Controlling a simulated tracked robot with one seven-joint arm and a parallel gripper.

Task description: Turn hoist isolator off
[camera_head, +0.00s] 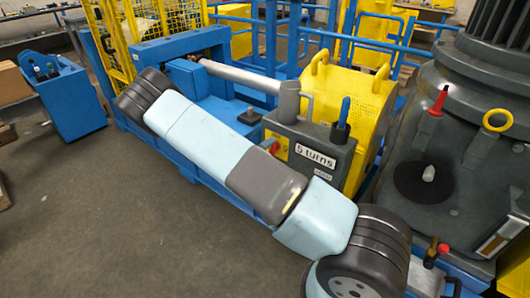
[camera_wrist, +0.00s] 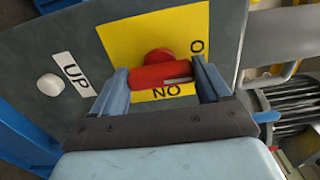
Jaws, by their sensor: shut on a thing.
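The hoist isolator shows in the wrist view as a red bar handle (camera_wrist: 160,76) on a round red hub, over a yellow plate (camera_wrist: 120,38). The handle lies nearly level across the picture, with a pale mark near its right end. My gripper (camera_wrist: 163,84) has its blue fingers at the handle's two ends and is shut on it. An upside-down "ON" shows below the handle, and an "O" to its right; the rest of that label is hidden by the right finger.
A white button (camera_wrist: 50,85) sits beside an "UP" label (camera_wrist: 75,72) on the same grey panel. Open floor (camera_head: 150,230) lies in front.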

